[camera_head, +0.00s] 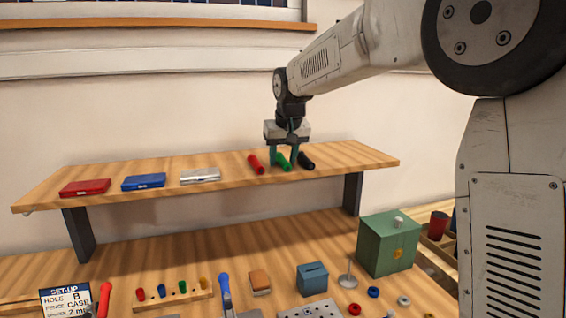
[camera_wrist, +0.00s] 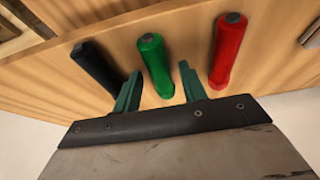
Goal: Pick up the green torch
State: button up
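The green torch (camera_head: 283,161) lies on the raised wooden shelf (camera_head: 225,180), between a red torch (camera_head: 256,164) and a black torch (camera_head: 307,161). In the wrist view the green torch (camera_wrist: 154,62) lies between the two teal fingers of my gripper (camera_wrist: 157,88), with a gap on both sides. My gripper (camera_head: 284,157) is open above the shelf, pointing down. In the wrist view the black torch (camera_wrist: 96,67) is just left of the left finger, and the red torch (camera_wrist: 228,50) is right of the right finger.
On the shelf's left are a red case (camera_head: 86,187), a blue case (camera_head: 143,182) and a silver case (camera_head: 200,175). Below on the bench stand a green box (camera_head: 388,243), a blue box (camera_head: 312,278) and several small items. The shelf's right end is bare.

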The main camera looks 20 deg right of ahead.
aim_at(281, 156)
grip_shut()
jog(key=shift+r, duration=0.1)
jog(key=shift+r, duration=0.6)
notch_tip(281, 156, up, 2)
jog(key=shift+r, duration=0.2)
jog(key=s+a, duration=0.3)
jog(key=s, duration=0.4)
jog(key=s+a+r, duration=0.1)
jog(key=s+a, duration=0.3)
jog(key=s, duration=0.3)
jog(key=shift+s, duration=0.25)
